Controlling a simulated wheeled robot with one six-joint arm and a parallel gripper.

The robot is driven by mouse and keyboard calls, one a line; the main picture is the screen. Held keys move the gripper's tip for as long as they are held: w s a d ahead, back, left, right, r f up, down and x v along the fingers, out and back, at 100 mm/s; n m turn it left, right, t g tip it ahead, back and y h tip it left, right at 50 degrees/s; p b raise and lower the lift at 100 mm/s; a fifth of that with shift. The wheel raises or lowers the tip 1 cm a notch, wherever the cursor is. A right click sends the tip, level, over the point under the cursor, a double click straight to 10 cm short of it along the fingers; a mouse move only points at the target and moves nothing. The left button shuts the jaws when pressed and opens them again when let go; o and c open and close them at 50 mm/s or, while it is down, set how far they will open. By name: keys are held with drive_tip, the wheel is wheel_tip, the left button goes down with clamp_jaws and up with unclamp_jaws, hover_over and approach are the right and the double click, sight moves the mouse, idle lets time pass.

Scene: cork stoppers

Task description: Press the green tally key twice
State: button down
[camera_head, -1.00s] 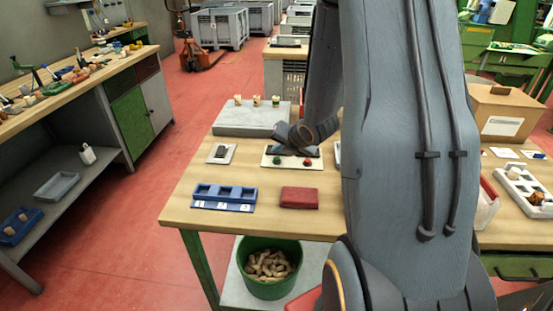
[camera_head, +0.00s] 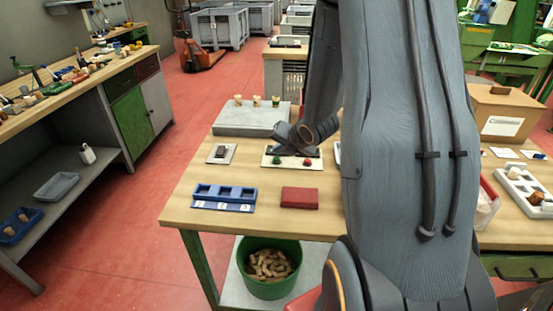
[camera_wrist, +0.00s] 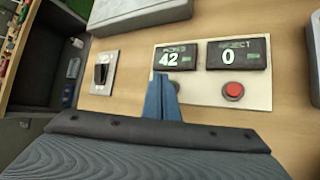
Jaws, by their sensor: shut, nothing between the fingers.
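The white tally panel (camera_head: 270,164) lies on the wooden table, with a green key (camera_head: 276,161) on the left and a red key (camera_head: 307,162) on the right. In the wrist view, the left display (camera_wrist: 174,57) reads 42 and the right display (camera_wrist: 237,53) reads 0. The red key (camera_wrist: 232,91) shows under the right display. My gripper (camera_wrist: 162,82) is shut and empty, its fingers in front of the panel's left part, below the left display.
A switch on a plate (camera_wrist: 103,74) sits left of the panel. A grey slab (camera_head: 240,121) with several corks stands behind. A blue numbered tray (camera_head: 224,198) and a dark red block (camera_head: 299,198) lie in front. Bare wood separates them.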

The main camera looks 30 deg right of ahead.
drive_tip(key=shift+f, duration=0.2)
idle(0.3)
drive_tip(key=shift+f+b, duration=0.25)
drive_tip(key=shift+b, duration=0.35)
drive_tip(key=shift+f+b, duration=0.4)
drive_tip(key=shift+b, duration=0.1)
idle(0.5)
drive_tip(key=shift+r, duration=0.15)
drive_tip(key=shift+r+p, duration=0.55)
drive_tip(key=shift+r, duration=0.15)
wheel_tip(320, 180, up, 5)
drive_tip(key=p, duration=0.3)
idle(0.5)
idle(0.7)
